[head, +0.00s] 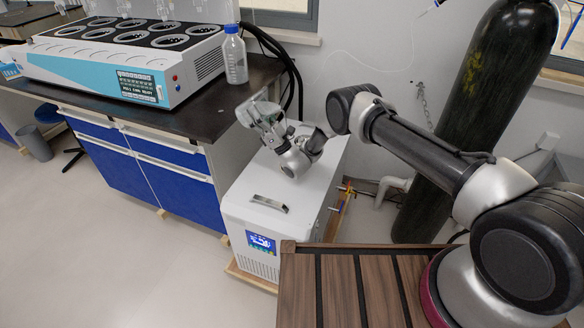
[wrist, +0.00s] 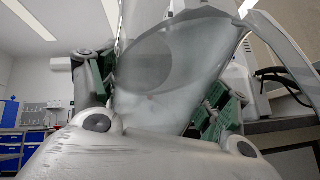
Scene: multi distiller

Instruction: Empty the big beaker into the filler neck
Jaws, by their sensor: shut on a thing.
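My gripper (head: 264,122) is above the white chiller unit (head: 285,182), close to the bench's right end. In the wrist view its green-padded fingers (wrist: 155,100) are shut on the big beaker (wrist: 150,75), one on each side of it. The beaker is clear glass and fills the middle of that view. I cannot tell its exact tilt or how much liquid it holds. In the head view it is hard to make out at the fingers. I cannot make out the filler neck; my wrist covers part of the chiller's top.
The dark bench (head: 180,118) stands left of the chiller, with a multi-position distiller (head: 130,60) and a blue-capped bottle (head: 235,55) near its right end. Black hoses (head: 283,65) hang behind. A dark gas cylinder (head: 470,120) stands at the right. Open floor lies front left.

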